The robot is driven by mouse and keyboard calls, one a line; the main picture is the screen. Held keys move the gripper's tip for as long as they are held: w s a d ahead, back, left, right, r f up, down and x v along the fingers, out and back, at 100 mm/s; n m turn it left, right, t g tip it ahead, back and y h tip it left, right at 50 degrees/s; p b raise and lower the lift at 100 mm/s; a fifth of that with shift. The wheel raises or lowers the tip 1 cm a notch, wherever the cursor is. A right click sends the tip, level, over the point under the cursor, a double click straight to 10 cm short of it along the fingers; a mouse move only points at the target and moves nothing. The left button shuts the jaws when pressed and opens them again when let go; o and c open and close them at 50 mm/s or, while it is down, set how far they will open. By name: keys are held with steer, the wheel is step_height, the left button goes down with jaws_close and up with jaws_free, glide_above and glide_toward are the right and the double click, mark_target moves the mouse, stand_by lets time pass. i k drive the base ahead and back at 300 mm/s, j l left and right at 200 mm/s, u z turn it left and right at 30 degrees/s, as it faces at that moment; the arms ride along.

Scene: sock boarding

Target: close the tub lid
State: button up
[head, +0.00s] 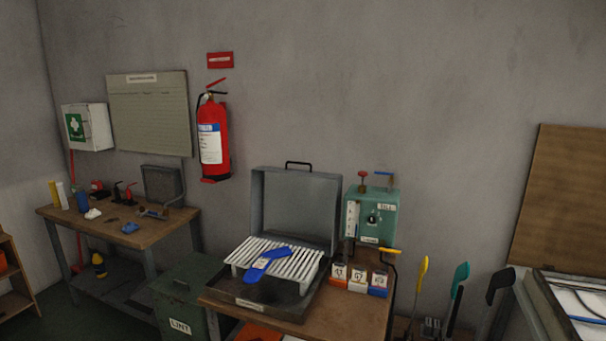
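A shallow dark metal tub (252,301) with a label on its front sits on the brown table. Its grey lid (293,208) stands upright, open, at the back of the tub, with a black handle (298,164) at its top edge. A white slatted rack (298,261) lies over the tub. A blue flat piece (264,265) rests on the slats, tilted across them. My gripper is not in view.
A green box (372,214) with a lever stands right of the lid. Several small labelled blocks (357,277) sit at the tub's right. A green LINT bin (187,293) stands left. A cluttered workbench (165,232) is farther left. Upright tools (421,276) stand right.

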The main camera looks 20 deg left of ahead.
mark_target(258, 174)
steer(key=i+j, duration=0.25)
steer(key=j, duration=0.15)
steer(key=i+j, duration=0.25)
steer(key=j, duration=0.15)
steer(key=i+j, duration=0.25)
steer(key=j, duration=0.15)
